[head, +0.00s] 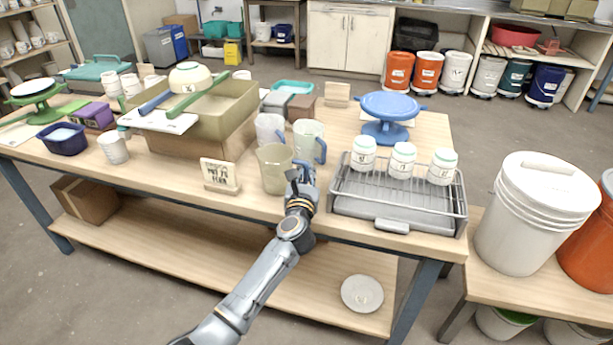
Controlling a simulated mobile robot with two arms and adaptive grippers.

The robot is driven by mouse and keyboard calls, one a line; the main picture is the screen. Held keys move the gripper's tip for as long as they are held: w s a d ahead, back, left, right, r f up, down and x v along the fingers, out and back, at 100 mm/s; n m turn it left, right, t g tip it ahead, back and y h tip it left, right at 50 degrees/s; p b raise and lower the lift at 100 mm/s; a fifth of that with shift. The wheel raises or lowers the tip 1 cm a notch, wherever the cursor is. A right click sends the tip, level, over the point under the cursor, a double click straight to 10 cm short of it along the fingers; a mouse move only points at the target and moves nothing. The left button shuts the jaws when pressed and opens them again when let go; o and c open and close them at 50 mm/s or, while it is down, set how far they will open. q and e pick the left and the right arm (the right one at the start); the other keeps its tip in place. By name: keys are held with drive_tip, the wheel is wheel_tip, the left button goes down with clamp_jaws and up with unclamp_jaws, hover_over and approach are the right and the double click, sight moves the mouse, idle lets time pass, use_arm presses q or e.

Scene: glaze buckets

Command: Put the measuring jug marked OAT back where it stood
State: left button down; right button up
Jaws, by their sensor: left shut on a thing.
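A beige measuring jug (274,170) stands upright at the front edge of the wooden table, or just above it; I cannot tell which. My left gripper (301,181) is at its right side, shut on its blue handle, which the fingers mostly hide. No OAT mark can be read on this jug from here. Two paler jugs stand close behind it: one with a blue handle (309,141) and one (269,129) to its left. My right gripper is not in view.
A small lettered sign (220,175) stands left of the jug. A wire rack on a grey tray (400,208) holds white jars to the right. A blue turntable (390,115) is behind it. A beige bin (240,108) stands at back left. Narrow bare table lies between sign and jug.

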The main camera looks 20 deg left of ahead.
use_arm(q)
drive_tip(key=shift+f, duration=0.15)
drive_tip(key=shift+f, duration=0.2)
drive_tip(key=c, duration=1.4)
unclamp_jaws()
drive_tip(key=shift+r, duration=0.2)
drive_tip(key=s+d+p, duration=0.1)
drive_tip(key=s+d, duration=0.1)
drive_tip(key=s, duration=1)
